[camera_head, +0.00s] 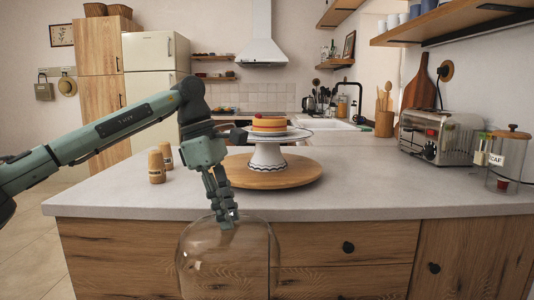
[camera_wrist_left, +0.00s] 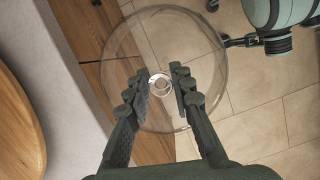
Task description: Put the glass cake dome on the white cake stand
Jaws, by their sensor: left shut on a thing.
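The clear glass cake dome (camera_head: 228,268) hangs in front of the counter's front edge, below the counter top, upright and partly see-through. My left gripper (camera_head: 228,222) points down and is shut on the knob at its top. In the left wrist view the dome (camera_wrist_left: 120,45) shows as a round rim beneath my fingers (camera_wrist_left: 160,88), with the knob between them. The white cake stand (camera_head: 267,156) stands on the counter, behind and above the dome. A layered orange cake (camera_head: 269,125) sits on its plate. My arm hides part of the plate's left side.
A round wooden board (camera_head: 295,174) lies under the stand. Two wooden shakers (camera_head: 157,167) stand left. A toaster (camera_head: 440,137) and a lidded glass jar (camera_head: 508,160) stand right. The counter's front edge (camera_head: 400,211) lies behind the dome. The counter right of the board is clear.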

